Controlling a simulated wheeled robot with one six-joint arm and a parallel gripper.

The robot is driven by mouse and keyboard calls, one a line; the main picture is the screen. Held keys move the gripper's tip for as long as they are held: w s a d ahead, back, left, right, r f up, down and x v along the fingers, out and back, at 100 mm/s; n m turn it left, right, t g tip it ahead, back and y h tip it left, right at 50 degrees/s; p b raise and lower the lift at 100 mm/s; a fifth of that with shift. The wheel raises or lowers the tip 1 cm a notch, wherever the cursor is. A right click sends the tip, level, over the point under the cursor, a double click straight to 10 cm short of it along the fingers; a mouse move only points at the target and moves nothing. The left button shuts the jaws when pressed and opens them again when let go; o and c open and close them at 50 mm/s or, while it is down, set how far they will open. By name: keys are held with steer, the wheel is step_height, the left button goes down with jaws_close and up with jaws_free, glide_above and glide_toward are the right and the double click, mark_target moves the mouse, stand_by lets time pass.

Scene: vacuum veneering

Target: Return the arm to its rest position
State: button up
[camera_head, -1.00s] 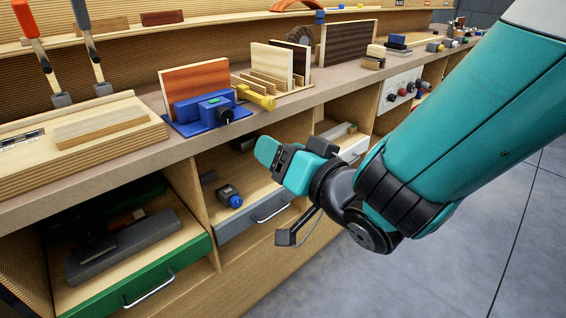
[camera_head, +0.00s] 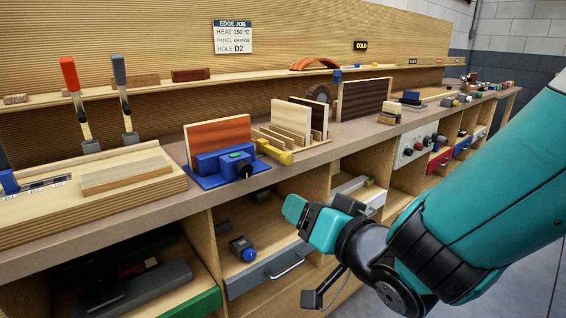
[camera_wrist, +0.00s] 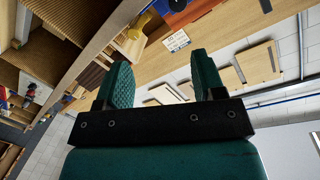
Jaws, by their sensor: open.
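My gripper (camera_head: 299,213) is at the end of my teal arm, in front of the bench's open shelves in the head view. It is empty and apart from the bench. In the wrist view my gripper (camera_wrist: 165,80) shows two teal fingers spread wide with nothing between them. My arm reaches in from the right side of the head view, with its wrist bent.
The long workbench (camera_head: 60,232) runs along the left and back. An orange panel (camera_head: 218,133) stands in a blue clamp (camera_head: 222,165) on it. A grey drawer (camera_head: 270,272) and a green drawer (camera_head: 205,303) stand pulled out below. Floor at right is clear.

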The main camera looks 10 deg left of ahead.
steer(key=s+d+f+g+h, duration=0.2)
steer(key=s+d+g+h, duration=0.25)
steer(key=d, duration=0.35)
steer(key=s+d+r+n+g+h, duration=0.1)
steer(key=s+d+n+g, duration=0.25)
steer(key=s, duration=0.35)
steer(key=s+d+r+n+g+h, duration=0.1)
steer(key=s+d+r+n+g, duration=0.1)
steer(key=s+d+g, duration=0.4)
step_height(320, 180, up, 16)
steer(key=s+a+t+p, duration=0.1)
steer(key=a+p, duration=0.1)
steer(key=p, duration=1.4)
steer(key=shift+a, duration=0.3)
